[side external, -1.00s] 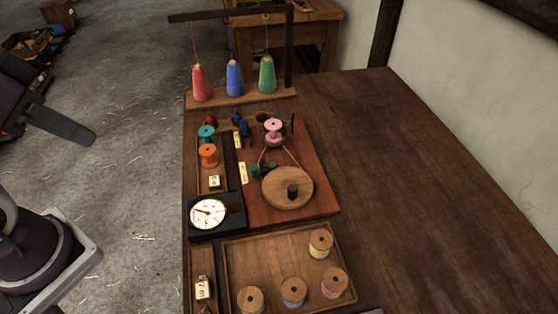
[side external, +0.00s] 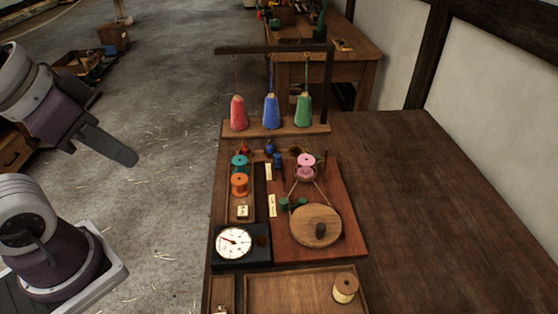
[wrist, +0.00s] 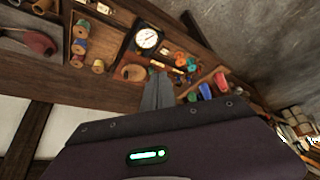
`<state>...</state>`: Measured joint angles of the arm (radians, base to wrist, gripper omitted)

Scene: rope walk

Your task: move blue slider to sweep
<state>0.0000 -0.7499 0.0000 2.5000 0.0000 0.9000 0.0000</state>
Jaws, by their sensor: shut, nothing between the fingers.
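The blue slider is likely the small blue piece (side external: 277,160) on the reddish-brown board (side external: 337,247), left of the pink spool (side external: 306,165). A second small blue piece (side external: 269,147) stands just behind it, so I cannot be sure which is the slider. Two pale label cards (side external: 272,205) lie on the board, but their words are too small to read. My gripper (side external: 128,158) is shut and empty, in the air left of the table and apart from the board. In the wrist view its fingers (wrist: 158,90) lie together.
A round wooden disc (side external: 315,226) with a dark knob sits on the board. A white-faced dial (side external: 234,242) is at its front left. Teal and orange spools (side external: 240,184) stand left. Red, blue and green cones (side external: 271,112) hang behind. The table's right side (side external: 440,220) is clear.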

